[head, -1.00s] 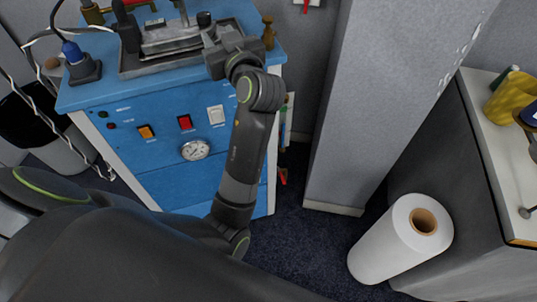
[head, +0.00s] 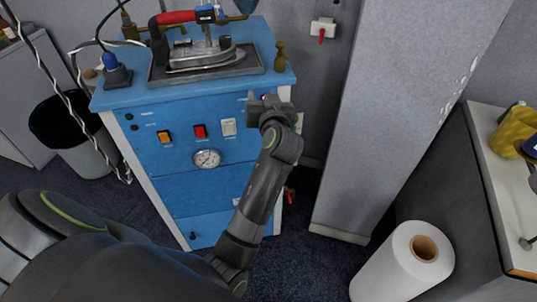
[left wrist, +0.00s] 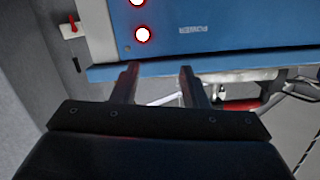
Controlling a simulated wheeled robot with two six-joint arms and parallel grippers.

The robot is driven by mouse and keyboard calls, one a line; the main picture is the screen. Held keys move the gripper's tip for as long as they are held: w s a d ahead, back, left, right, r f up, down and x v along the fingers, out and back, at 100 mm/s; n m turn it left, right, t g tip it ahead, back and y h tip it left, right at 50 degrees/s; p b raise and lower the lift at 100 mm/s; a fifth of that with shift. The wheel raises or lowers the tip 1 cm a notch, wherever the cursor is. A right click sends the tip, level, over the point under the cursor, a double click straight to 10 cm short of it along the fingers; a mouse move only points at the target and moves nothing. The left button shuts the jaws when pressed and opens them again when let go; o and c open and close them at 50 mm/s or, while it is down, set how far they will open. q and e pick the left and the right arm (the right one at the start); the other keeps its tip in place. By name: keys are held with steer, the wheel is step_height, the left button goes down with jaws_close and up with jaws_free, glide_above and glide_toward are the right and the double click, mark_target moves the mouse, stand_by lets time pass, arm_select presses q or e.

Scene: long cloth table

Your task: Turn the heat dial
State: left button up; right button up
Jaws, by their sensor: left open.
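The iron with a red handle (head: 178,17) and grey metal sole (head: 205,57) rests on a tray on the blue cabinet (head: 165,187). I cannot pick out a heat dial for certain; a small blue part (head: 205,14) sits by the iron's handle. The cabinet front has a round gauge (head: 207,159), an orange switch (head: 164,137) and a red switch (head: 200,131). My left gripper (head: 262,103) is by the panel's upper right corner. In the left wrist view its fingers (left wrist: 160,82) are apart and empty, near a lit lamp (left wrist: 142,35) and upside-down POWER lettering.
A grey pillar (head: 390,110) stands right of the cabinet. A white roll (head: 395,272) stands on the floor, and a dark bin (head: 75,130) stands at left. A wall box with a red lever (head: 322,28) is behind. Cables hang at left.

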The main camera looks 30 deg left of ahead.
arm_select(q)
step_height(320, 180, down, 20)
steer(key=d+m+g+h+p, duration=0.1)
steer(key=m+h, duration=0.3)
steer(key=shift+s+d+f+m+g+h, duration=0.2)
steer(key=shift+s+d+m+g+h, duration=0.1)
steer(key=shift+d+m+g, duration=0.1)
